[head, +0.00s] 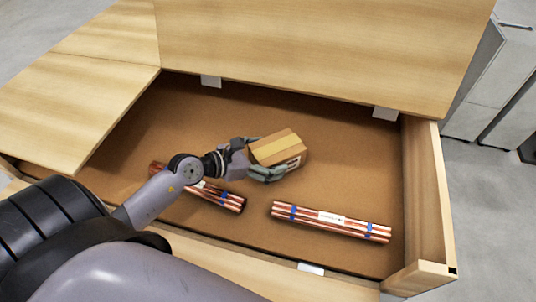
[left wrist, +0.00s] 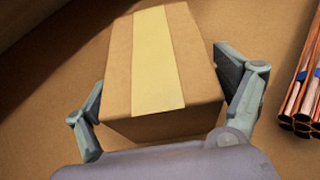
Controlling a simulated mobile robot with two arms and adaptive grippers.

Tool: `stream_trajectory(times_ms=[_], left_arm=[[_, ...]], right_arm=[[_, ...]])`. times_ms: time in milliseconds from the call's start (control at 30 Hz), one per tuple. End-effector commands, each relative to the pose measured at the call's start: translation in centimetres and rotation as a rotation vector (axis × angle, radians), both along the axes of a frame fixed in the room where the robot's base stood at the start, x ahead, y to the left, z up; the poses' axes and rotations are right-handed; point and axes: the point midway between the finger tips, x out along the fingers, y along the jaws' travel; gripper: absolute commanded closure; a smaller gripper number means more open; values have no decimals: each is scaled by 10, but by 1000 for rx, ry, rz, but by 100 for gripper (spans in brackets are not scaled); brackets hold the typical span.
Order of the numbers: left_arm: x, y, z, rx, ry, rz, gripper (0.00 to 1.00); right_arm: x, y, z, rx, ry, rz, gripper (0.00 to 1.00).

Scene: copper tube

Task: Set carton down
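The carton (head: 277,149) is a small brown cardboard box with a yellow tape strip along its top. In the head view it is near the middle of the wooden crate (head: 428,190), over the brown floor, turned at an angle. My left gripper (head: 259,157) has a finger along each side of the carton and appears shut on it. In the left wrist view the carton (left wrist: 163,70) fills the space between the fingers of the left gripper (left wrist: 160,85). The carton's underside is hidden, so I cannot tell whether it touches the floor. My right gripper is not in view.
A second bundle (head: 222,197) lies partly under my left arm. Wooden panels (head: 320,45) border the crate. Floor right of the carton (head: 350,160) is clear.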

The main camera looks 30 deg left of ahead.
Motion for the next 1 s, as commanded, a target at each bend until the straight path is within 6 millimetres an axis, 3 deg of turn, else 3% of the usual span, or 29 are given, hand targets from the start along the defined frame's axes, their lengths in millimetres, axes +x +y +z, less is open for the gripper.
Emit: stream_trajectory(times_ms=[500,1000], left_arm=[[0,0,3,1,0,0,1],[-70,41,33,1,4,-1,1]], right_arm=[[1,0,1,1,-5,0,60],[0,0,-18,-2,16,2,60]])
